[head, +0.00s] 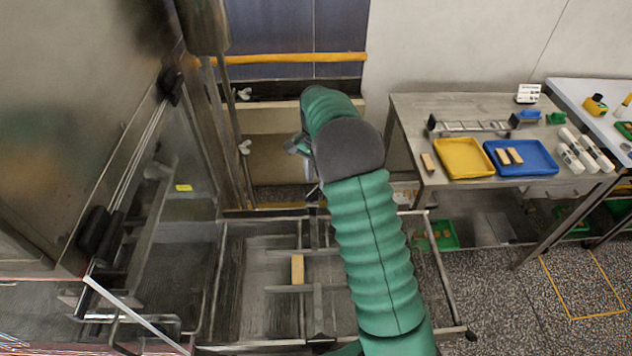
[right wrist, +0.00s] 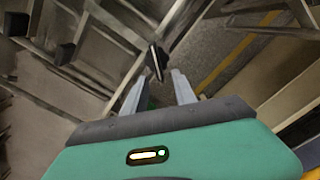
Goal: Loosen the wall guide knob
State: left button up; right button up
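Two pale wing-shaped knobs show in the head view beside the upright metal posts at centre left: an upper knob (head: 244,94) and a lower knob (head: 245,147). I cannot tell for certain which is the wall guide knob. My right gripper (head: 298,146) is just right of the lower knob, apart from it in the picture and partly hidden by my green-sleeved arm. In the right wrist view its two fingers (right wrist: 158,90) stand apart with nothing clearly held. A dark narrow piece (right wrist: 157,62) shows beyond the fingertips. My left gripper is not in view.
A metal frame cart (head: 222,285) with a small wooden block (head: 297,269) stands below my arm. A glossy machine panel (head: 150,200) fills the left. A steel table (head: 405,120) with a yellow tray (head: 463,173) and a blue tray (head: 546,168) stands at right.

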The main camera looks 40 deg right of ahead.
aim_at(312, 196)
jog(key=shift+f, duration=1.35)
grip_shut()
